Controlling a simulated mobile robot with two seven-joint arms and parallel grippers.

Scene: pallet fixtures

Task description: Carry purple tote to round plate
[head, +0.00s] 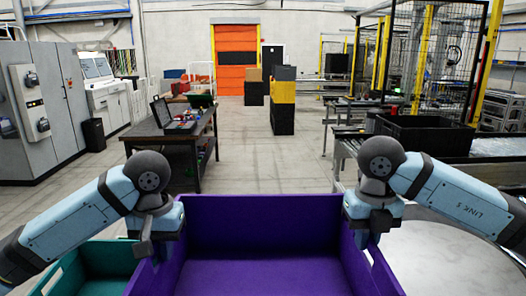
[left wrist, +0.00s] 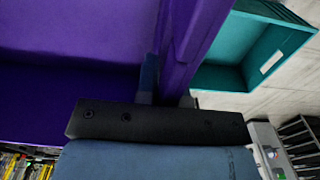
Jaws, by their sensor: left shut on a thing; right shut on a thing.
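The purple tote (head: 262,228) is in front of me at the bottom of the head view, open side up; its near part is cut off. My left gripper (head: 155,250) is shut on its left wall. The left wrist view shows the fingers (left wrist: 165,92) on either side of the purple wall (left wrist: 195,40). My right gripper (head: 368,238) is shut on the tote's right wall, its fingertips partly hidden. A pale grey round surface, which looks like the round plate (head: 455,262), lies to the right of the tote, partly behind my right arm. The tote's underside is hidden.
A teal tote (head: 105,262) stands close to the left of the purple tote; it also shows in the left wrist view (left wrist: 285,35). A dark workbench (head: 175,135) is further back left. A black bin (head: 425,132) is back right.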

